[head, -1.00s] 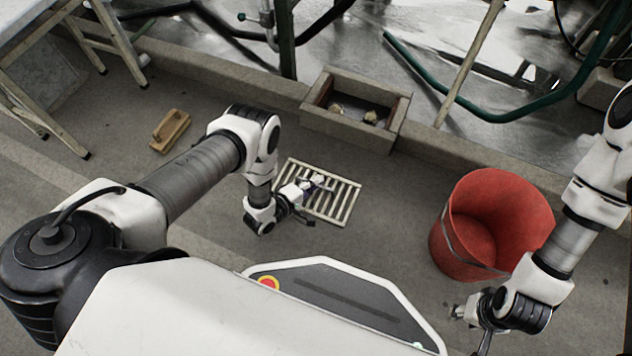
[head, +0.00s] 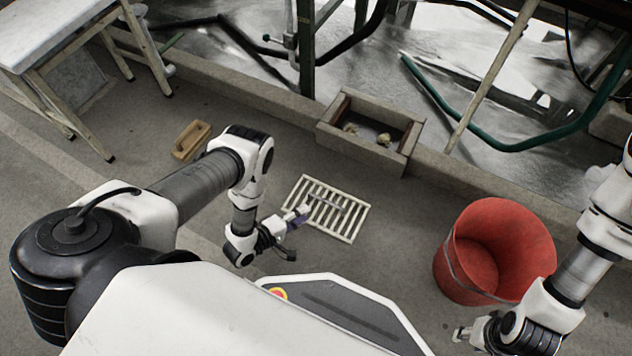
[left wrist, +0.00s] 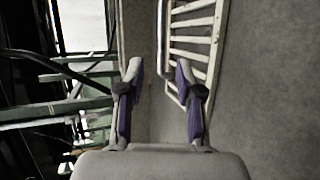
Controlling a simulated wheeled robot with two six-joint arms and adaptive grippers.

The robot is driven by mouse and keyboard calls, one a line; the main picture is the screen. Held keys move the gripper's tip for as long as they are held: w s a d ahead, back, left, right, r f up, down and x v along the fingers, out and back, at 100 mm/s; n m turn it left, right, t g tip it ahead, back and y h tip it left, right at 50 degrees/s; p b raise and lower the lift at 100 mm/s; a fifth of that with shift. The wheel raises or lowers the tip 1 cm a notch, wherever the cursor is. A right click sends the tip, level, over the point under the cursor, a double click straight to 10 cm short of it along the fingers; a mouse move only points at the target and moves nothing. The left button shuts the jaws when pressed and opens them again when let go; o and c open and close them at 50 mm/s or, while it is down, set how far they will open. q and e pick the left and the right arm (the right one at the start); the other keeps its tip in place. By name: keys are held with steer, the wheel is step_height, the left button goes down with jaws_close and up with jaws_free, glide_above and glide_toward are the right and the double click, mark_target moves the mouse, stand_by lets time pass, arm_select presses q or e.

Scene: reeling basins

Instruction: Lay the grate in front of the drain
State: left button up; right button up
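A cream slatted grate (head: 346,228) lies on the concrete floor in front of a low open box (head: 365,156), apparently the drain, set against the low wall. A strip of floor separates them. My left gripper (head: 302,213) is at the grate's left edge in the head view. In the left wrist view my left gripper (left wrist: 160,85) is open, with nothing held.
A red bucket (head: 495,250) stands on the floor at right. A white-topped bench (head: 60,35) stands at upper left. Pale lumps (head: 383,138) lie inside the box. Floor around the grate is clear.

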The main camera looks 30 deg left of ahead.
arm_select(q)
steer(key=shift+v, duration=0.8)
steer(key=shift+w+r+g, duration=0.1)
steer(key=shift+w+g, duration=0.15)
steer(key=shift+g, duration=0.05)
steer(key=s+a+r+m+g+y, duration=0.1)
steer(key=s+r+m+g+y, duration=0.4)
steer(key=s+r+m+g, duration=0.7)
step_height(320, 180, up, 3)
steer(key=s+m, duration=0.2)
steer(key=shift+s+a+r+g+y, duration=0.2)
steer(key=shift+s+a+g+y, duration=0.1)
steer(key=shift+y, duration=0.1)
